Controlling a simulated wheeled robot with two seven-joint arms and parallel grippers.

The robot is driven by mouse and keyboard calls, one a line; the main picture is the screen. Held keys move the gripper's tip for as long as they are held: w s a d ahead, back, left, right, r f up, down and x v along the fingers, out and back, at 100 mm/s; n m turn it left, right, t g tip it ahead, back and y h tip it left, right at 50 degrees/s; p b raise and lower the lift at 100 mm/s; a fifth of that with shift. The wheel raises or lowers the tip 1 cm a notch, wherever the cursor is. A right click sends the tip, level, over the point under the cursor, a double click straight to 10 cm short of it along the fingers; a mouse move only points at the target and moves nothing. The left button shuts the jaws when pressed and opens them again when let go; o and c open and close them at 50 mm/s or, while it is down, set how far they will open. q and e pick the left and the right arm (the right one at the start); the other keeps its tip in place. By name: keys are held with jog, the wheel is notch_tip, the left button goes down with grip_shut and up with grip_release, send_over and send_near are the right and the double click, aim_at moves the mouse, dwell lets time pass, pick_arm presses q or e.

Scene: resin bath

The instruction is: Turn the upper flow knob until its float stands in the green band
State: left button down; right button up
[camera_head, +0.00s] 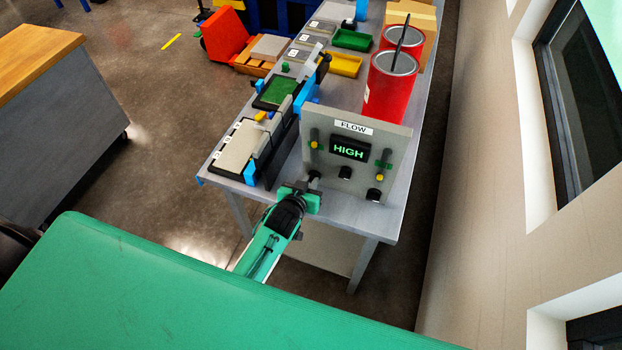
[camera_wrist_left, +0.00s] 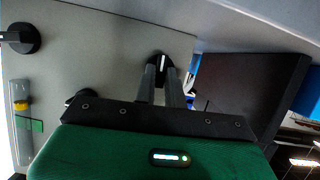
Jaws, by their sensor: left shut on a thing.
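The grey flow panel (camera_head: 333,128) stands on the table, and its display (camera_head: 349,149) reads HIGH in green. My left gripper (camera_head: 312,183) is shut on the lower left black knob (camera_wrist_left: 160,64), which sits between its fingers in the left wrist view. A middle knob (camera_head: 345,172) and a right knob (camera_head: 374,194) are free. The left tube's yellow float (camera_head: 314,145) is visible; its green band is not clear. The right tube's yellow float (camera_head: 380,177) stands below its green band (camera_head: 383,165). No knob is marked upper. My right gripper is out of view.
Red cans (camera_head: 389,84) stand behind the panel, one with a dark rod in it. Left of the panel are a grey slab (camera_head: 240,146), a dark tray with a green plate (camera_head: 278,91) and blue parts. Yellow (camera_head: 340,64) and green (camera_head: 352,40) trays lie further back.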

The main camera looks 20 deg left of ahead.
pick_arm(q)
jog(key=shift+a+n+h, duration=0.15)
jog(key=shift+n+h, duration=0.45)
jog(key=shift+n, duration=0.3)
jog(key=shift+a+f+n+h, duration=0.15)
jog(key=shift+n+h, duration=0.55)
jog(key=shift+n, duration=0.7)
jog(key=c, duration=1.5)
grip_release()
jog(key=shift+s, duration=0.1)
